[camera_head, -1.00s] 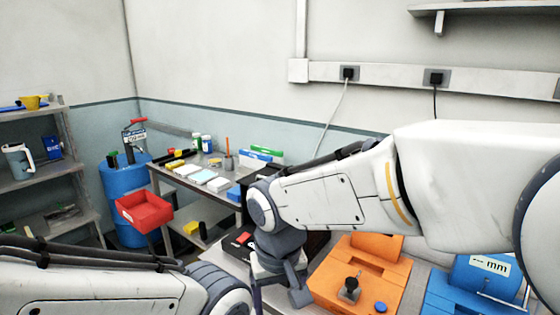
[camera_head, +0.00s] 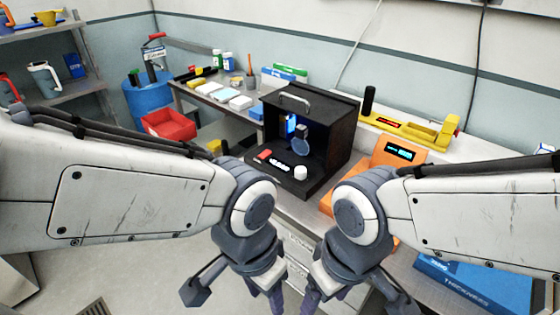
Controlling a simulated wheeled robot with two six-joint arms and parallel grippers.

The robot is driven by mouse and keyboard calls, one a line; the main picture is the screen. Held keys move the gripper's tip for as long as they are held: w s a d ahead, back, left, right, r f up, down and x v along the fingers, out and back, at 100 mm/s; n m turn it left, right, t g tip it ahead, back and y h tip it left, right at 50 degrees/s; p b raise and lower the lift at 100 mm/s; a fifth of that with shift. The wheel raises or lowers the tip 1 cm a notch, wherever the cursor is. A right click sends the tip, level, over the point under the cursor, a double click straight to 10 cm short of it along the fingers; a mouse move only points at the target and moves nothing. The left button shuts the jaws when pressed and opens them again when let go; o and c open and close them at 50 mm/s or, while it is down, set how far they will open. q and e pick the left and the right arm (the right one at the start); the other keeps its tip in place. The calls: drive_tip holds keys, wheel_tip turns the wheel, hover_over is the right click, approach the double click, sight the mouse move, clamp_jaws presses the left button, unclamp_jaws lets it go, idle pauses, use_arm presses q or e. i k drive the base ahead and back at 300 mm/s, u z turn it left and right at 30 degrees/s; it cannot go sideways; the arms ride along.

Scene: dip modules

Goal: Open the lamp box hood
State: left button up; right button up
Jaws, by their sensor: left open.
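The black lamp box (camera_head: 342,150) stands on the bench in the middle of the view. Its dark hood has a grey handle (camera_head: 295,101) on top. The interior shows from the front, with a blue-lit panel and a round lens-like disc (camera_head: 301,147). A red part (camera_head: 264,154) and a white knob (camera_head: 300,172) sit on its front base. My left gripper (camera_head: 268,290) is open, points down in front of the box and is apart from it. My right gripper (camera_head: 312,293) hangs beside it, its fingertips partly cut off by the lower edge, so its opening is unclear.
An orange device (camera_head: 405,152) with a display stands right of the box, and a yellow tool (camera_head: 430,132) lies behind it. A blue block (camera_head: 480,287) is at lower right. A red bin (camera_head: 168,125) and a side table stand at back left.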

sight(321, 110)
drive_tip(key=u, duration=0.05)
drive_tip(key=k, duration=0.5)
drive_tip(key=z, duration=0.55)
drive_tip(key=i, duration=1.1)
drive_tip(key=u, duration=0.8)
